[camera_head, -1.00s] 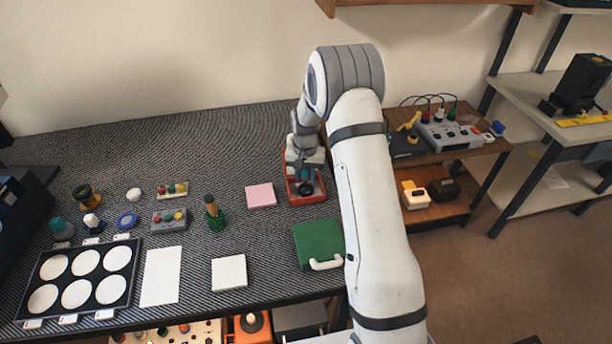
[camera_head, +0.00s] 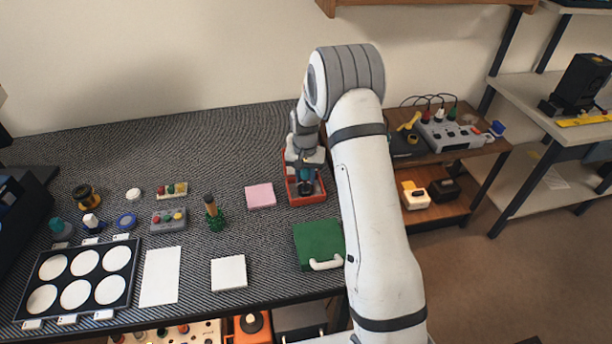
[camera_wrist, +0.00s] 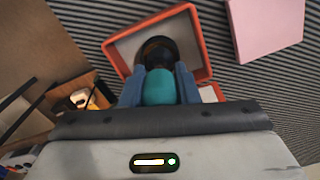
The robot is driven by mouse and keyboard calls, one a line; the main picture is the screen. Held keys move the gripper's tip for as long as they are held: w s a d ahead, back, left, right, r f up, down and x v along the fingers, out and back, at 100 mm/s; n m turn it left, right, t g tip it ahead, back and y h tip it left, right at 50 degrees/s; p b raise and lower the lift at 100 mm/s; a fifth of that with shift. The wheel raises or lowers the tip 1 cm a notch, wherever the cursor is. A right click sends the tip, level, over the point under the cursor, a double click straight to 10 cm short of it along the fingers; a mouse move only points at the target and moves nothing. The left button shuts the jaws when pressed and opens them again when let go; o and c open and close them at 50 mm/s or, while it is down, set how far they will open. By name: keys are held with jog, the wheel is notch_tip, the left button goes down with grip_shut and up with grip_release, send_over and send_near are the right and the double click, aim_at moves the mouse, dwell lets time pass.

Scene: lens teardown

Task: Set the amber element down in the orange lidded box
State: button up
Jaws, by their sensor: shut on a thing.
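My gripper (camera_wrist: 160,90) is shut on a piece with a rounded teal end (camera_wrist: 158,88) and a dark brown round part (camera_wrist: 157,52) beyond it. This seems to be the amber element, though its amber colour is hard to make out. The piece is over or inside an open orange-red box (camera_wrist: 199,40) with a pale floor; its contact with the floor cannot be told. In the head view my gripper (camera_head: 306,187) points down within the outline of this box (camera_head: 309,201). No lid shows on it.
A pink pad (camera_head: 260,196) lies left of the box, and a green case (camera_head: 319,244) with a white handle lies in front. Small parts and a black tray (camera_head: 130,245) with white round wells fill the left. Another orange box (camera_head: 240,330) with a dark knob stands below the table.

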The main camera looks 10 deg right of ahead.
jog(key=shift+s+f, duration=0.1)
jog(key=shift+r+p, duration=2.5)
jog(key=shift+r, duration=2.55)
